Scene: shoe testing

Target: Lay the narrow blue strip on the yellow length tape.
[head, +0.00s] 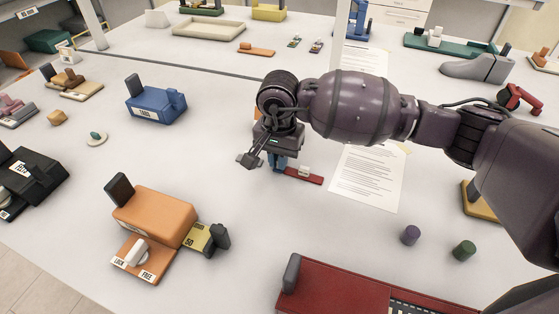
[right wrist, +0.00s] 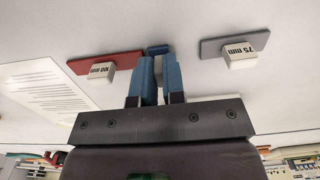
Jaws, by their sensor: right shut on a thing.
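My right gripper (head: 278,166) points down over the middle of the table. In the right wrist view its blue fingers (right wrist: 155,76) are close together, shut on a small dark blue piece (right wrist: 157,49) showing at their tips. This looks like the narrow blue strip; most of it is hidden by the fingers. I cannot make out a yellow length tape with certainty. A yellow piece marked 50 (head: 201,238) sticks out beside the orange device (head: 153,217) at the front left. My left gripper is not in view.
A red strip with a white 100 mm block (right wrist: 103,66) lies on one side of the fingers, a grey strip with a 75 mm block (right wrist: 238,53) on the other. Printed paper (head: 367,178), a blue device (head: 155,106) and a dark red device (head: 335,290) stand around.

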